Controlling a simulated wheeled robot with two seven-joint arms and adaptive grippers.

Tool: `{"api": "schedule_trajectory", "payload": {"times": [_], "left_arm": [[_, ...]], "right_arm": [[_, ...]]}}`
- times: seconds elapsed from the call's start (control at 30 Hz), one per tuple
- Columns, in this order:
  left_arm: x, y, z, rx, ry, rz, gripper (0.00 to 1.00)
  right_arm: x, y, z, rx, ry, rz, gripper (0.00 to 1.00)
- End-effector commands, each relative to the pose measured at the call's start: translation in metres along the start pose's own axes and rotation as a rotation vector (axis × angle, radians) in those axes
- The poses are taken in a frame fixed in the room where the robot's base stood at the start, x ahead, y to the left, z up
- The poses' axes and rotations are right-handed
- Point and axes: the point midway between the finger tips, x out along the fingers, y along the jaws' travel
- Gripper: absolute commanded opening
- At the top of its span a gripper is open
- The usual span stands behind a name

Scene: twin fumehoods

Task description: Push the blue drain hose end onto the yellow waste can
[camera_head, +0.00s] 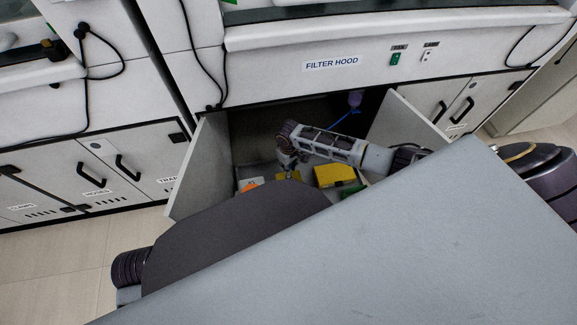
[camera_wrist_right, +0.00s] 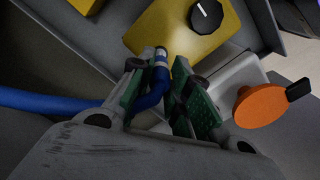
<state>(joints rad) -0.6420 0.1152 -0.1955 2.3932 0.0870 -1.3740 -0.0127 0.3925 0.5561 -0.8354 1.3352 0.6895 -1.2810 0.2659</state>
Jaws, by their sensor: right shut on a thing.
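The yellow waste can (camera_head: 335,176) stands inside the open cabinet under the filter hood. In the right wrist view the yellow can (camera_wrist_right: 180,32) fills the top middle and has a black knob with a white mark. My right gripper (camera_head: 289,174) reaches into the cabinet, left of the can. In the wrist view its green-padded fingers (camera_wrist_right: 158,82) are shut on the blue drain hose (camera_wrist_right: 50,102) near its end. The hose end (camera_wrist_right: 161,54) points at the can's near edge and overlaps it in view; I cannot tell whether they touch. My left gripper is not in view.
A white container with an orange cap (camera_wrist_right: 260,106) stands beside the yellow can. A green item (camera_head: 352,190) lies to the can's right. The open cabinet doors (camera_head: 198,165) flank the space on both sides. The hose (camera_head: 345,122) also shows at the cabinet's back.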

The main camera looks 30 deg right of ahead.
Motion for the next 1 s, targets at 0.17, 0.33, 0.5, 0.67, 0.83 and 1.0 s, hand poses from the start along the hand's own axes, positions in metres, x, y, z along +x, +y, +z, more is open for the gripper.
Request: {"api": "schedule_trajectory", "payload": {"times": [0.17,0.33,0.5,0.67,0.83,1.0], "left_arm": [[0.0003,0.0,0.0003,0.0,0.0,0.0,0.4],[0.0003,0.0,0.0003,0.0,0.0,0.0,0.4],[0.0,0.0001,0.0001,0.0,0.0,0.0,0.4],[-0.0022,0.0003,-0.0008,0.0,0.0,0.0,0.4],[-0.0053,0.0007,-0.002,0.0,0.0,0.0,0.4],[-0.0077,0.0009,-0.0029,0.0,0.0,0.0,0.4]], "right_arm": [[0.0003,0.0,0.0001,0.0,0.0,0.0,0.0],[0.0003,0.0001,0.0002,0.0,0.0,0.0,0.0],[0.0001,0.0001,0.0002,0.0,-0.001,0.0,0.0],[-0.0003,0.0,0.0002,0.001,-0.001,0.0,0.0],[-0.0006,0.0,0.0001,0.001,-0.001,-0.001,0.0],[-0.0006,0.0001,0.0002,0.0,-0.001,0.0,0.0]]}}
